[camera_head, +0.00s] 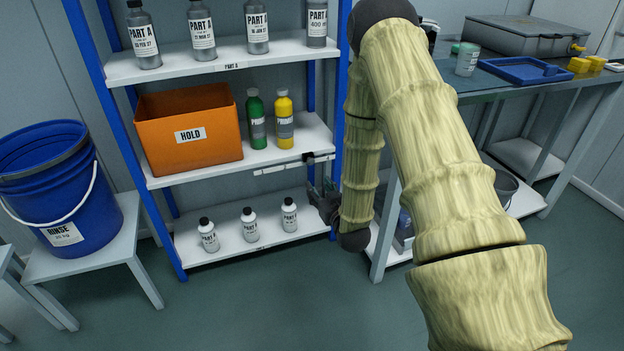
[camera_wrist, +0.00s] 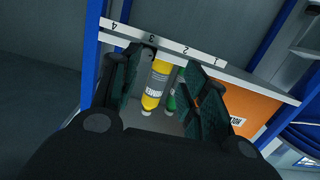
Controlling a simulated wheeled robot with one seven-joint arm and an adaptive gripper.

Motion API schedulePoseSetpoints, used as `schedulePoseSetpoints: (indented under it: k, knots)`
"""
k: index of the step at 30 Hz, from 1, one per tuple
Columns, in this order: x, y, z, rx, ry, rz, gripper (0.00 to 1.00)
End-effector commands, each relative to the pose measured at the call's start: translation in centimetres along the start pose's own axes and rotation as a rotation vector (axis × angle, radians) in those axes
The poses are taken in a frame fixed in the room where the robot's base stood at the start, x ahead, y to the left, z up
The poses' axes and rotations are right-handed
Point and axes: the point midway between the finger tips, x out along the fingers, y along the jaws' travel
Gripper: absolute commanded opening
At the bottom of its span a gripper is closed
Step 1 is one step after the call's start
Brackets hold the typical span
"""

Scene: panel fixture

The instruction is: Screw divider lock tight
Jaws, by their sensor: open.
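The middle shelf's front edge (camera_head: 290,165) carries a pale strip, with a small dark fitting (camera_head: 310,158) at its right end; I cannot tell for sure that this is the divider lock. My gripper (camera_head: 326,200) is open, just below and right of that edge, partly hidden by my arm. In the wrist view the two dark fingers (camera_wrist: 163,98) are spread apart, with the strip numbered 1 to 4 (camera_wrist: 170,44) beyond them. A small dark round part (camera_wrist: 148,52) shows by number 3, near the left finger. I see nothing held.
A green bottle (camera_head: 256,120) and a yellow bottle (camera_head: 284,118) stand on the middle shelf beside an orange HOLD bin (camera_head: 190,130). Several white bottles stand on the lower shelf (camera_head: 190,258). A blue rack post (camera_head: 342,60) and a workbench (camera_head: 590,82) are at the right.

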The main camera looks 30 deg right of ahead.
Motion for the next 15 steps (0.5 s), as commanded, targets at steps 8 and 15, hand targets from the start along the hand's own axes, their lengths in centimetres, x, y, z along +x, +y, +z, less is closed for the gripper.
schedulePoseSetpoints:
  k: [8, 15]
  knots:
    - [1.4, 1.9, -0.7, -0.003, 0.103, 0.022, 0.45]
    - [3.5, 2.0, -1.0, -0.004, 0.109, 0.022, 0.45]
